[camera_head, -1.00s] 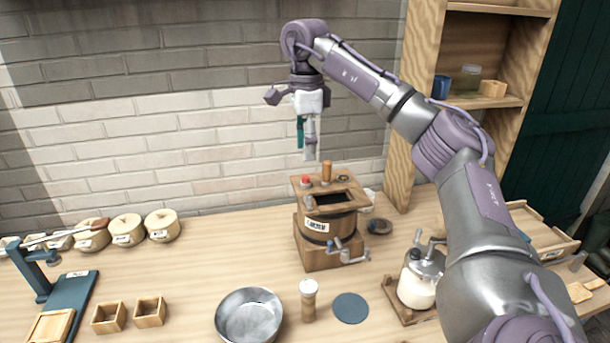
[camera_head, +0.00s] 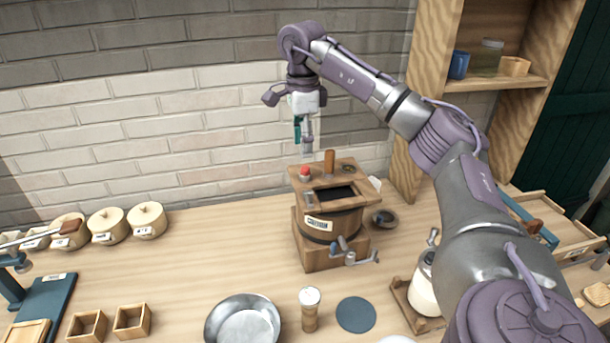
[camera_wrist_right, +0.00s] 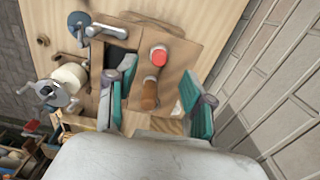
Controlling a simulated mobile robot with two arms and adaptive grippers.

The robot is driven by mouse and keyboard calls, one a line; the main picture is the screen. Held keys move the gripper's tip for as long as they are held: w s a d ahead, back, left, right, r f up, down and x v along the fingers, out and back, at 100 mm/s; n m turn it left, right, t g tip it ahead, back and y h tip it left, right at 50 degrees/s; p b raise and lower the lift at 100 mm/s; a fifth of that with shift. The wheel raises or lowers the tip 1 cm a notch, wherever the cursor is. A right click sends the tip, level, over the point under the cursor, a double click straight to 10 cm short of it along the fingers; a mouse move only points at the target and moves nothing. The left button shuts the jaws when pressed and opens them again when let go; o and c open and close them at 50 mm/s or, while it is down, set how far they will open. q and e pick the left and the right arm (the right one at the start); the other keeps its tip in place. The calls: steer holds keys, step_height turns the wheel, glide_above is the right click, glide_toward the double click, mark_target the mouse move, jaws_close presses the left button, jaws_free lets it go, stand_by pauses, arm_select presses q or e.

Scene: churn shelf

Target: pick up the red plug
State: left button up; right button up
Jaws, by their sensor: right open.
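The red plug (camera_head: 305,172) sits upright on the wooden top of the churn (camera_head: 328,222), near its back left corner. In the right wrist view the plug (camera_wrist_right: 158,55) shows as a red cap on a pale base, beyond the fingertips and between their lines. My right gripper (camera_head: 304,150) points down above the churn top, a little above the plug and apart from it. Its teal-padded fingers (camera_wrist_right: 158,95) are spread and empty. My left gripper is in neither view.
A wooden handle (camera_head: 329,162) stands upright beside the plug, and it also shows in the right wrist view (camera_wrist_right: 149,95). A crank (camera_head: 350,255) sticks out in front of the churn. A metal bowl (camera_head: 243,322) and a wooden shaker (camera_head: 310,308) stand nearer. The brick wall is close behind.

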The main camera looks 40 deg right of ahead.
mark_target(305, 167)
steer(key=shift+w+d+f, duration=0.1)
steer(key=shift+d+f, duration=0.05)
steer(key=shift+f, duration=0.35)
steer(key=shift+d+f, duration=0.1)
steer(key=shift+f, duration=0.1)
steer(key=f, duration=0.1)
steer(key=f+p, duration=0.2)
steer(key=f, duration=0.1)
steer(key=shift+s, duration=0.35)
steer(key=shift+w+d+f, duration=0.1)
steer(key=shift+f, duration=0.4)
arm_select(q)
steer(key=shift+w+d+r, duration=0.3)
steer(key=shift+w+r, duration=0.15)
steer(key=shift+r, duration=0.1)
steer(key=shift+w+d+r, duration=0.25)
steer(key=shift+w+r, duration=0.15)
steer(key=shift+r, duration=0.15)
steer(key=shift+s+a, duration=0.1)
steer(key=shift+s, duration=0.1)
arm_select(e)
steer(key=c, duration=0.9)
